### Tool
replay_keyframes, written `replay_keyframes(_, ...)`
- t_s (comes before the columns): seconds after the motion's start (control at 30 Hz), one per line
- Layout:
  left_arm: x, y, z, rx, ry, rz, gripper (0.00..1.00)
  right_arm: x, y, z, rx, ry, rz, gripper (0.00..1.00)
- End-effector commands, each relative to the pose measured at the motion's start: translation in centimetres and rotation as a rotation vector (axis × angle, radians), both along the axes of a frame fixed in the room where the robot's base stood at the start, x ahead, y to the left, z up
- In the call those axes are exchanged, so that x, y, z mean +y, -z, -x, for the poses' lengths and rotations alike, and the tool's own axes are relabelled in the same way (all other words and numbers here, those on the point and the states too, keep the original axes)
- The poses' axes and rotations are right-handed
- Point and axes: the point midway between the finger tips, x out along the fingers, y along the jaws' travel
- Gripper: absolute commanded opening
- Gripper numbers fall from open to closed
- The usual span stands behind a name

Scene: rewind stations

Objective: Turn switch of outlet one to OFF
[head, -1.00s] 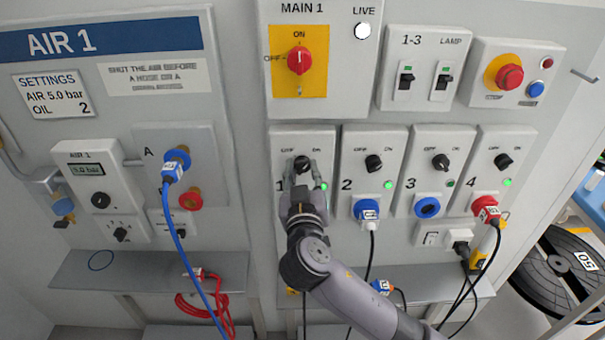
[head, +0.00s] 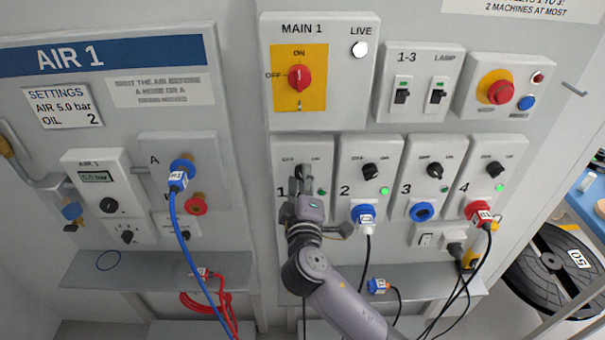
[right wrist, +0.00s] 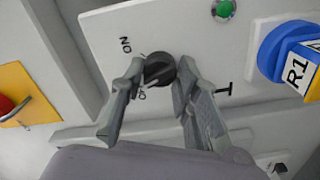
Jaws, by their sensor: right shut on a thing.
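The outlet one panel (head: 283,222) carries a "1". Its black rotary switch (right wrist: 159,70) shows in the right wrist view, with its white mark towards the OFF lettering. My right gripper (right wrist: 160,82) has one finger on each side of the knob and is shut on it. In the head view the right gripper (head: 303,182) covers most of the switch. The outlet one lamp (head: 321,192) looks dark green, unlike the bright lamp of outlet two (head: 384,190). My left gripper is not in view.
Outlet two's switch (head: 368,170) is close on the right, with a blue plug (head: 362,214) below it. The main switch (head: 299,77) is above. A shelf (head: 420,286) runs below, with cables hanging past it. A blue air hose (head: 187,245) is on the left.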

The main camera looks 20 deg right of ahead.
Motion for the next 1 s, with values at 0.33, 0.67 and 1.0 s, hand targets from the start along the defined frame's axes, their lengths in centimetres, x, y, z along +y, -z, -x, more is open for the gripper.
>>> replay_keyframes(0.33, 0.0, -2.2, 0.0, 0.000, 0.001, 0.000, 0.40, 0.1, -0.2, 0.0, 0.077, -0.002, 0.262, 0.01)
replay_keyframes(0.67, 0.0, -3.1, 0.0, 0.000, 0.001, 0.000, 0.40, 0.1, 0.0, 0.0, 0.114, -0.001, 0.395, 0.01)
replay_keyframes(1.0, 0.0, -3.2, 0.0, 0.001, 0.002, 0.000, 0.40, 0.1, 0.1, 0.0, 0.123, -0.003, 0.423, 0.01)
